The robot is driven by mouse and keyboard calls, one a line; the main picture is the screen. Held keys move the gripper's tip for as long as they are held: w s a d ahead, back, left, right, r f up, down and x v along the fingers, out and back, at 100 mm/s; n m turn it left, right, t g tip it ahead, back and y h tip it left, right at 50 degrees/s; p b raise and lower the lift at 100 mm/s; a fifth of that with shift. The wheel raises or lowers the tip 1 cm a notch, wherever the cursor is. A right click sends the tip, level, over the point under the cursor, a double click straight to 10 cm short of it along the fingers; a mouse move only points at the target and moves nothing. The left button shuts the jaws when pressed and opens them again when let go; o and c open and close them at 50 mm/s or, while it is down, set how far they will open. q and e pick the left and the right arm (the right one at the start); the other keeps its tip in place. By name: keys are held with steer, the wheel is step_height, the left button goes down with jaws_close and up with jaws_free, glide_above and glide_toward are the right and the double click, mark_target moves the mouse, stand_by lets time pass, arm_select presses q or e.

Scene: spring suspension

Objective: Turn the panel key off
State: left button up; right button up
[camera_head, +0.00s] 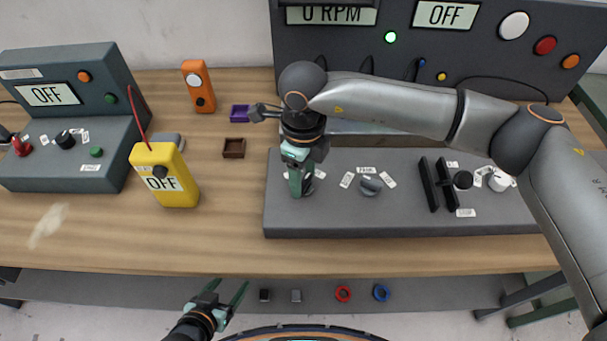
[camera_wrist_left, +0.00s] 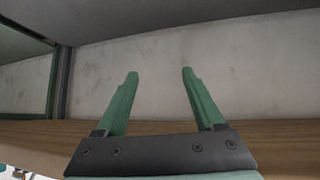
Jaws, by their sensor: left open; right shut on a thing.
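The panel key (camera_head: 309,187) is at the left end of the grey panel (camera_head: 350,232). It is mostly hidden by my right gripper (camera_head: 301,188), which comes down over it from above with its fingers shut on it. I cannot tell which way the key points. My left gripper (camera_head: 228,292) is open and empty in front of the table's front edge. In the left wrist view the fingers of my left gripper (camera_wrist_left: 159,75) are spread apart with nothing between them.
A yellow meter (camera_head: 178,193) reading OFF stands left of the panel, beside a grey console (camera_head: 112,178) also reading OFF. An orange device (camera_head: 199,90) and small purple (camera_head: 240,113) and brown (camera_head: 233,149) trays are behind. The panel's back display (camera_head: 445,14) reads OFF; a green light glows.

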steer(key=shift+f+n+b, duration=0.15)
steer(key=shift+n+b, duration=0.25)
steer(key=shift+b, duration=0.2)
steer(key=n+b, duration=0.6)
steer(key=shift+b, duration=0.3)
steer(key=shift+n+b, duration=0.3)
steer(key=shift+n, duration=0.1)
steer(key=shift+s+n+b, duration=0.1)
steer(key=shift+n+b, duration=0.2)
steer(key=shift+n, duration=0.1)
steer(key=shift+n+b, duration=0.55)
steer(key=shift+n, duration=0.65)
arm_select(q)
step_height(320, 180, down, 9)
steer(key=w+d, duration=0.1)
steer(key=d, duration=0.1)
steer(key=shift+w+d+m+h+b, duration=0.15)
steer(key=shift+d+m+h+b, duration=0.15)
steer(key=shift+d+h+b, duration=0.1)
arm_select(e)
steer(key=shift+r+n, duration=0.2)
steer(key=shift+n, duration=0.2)
arm_select(q)
steer(key=shift+r, duration=0.1)
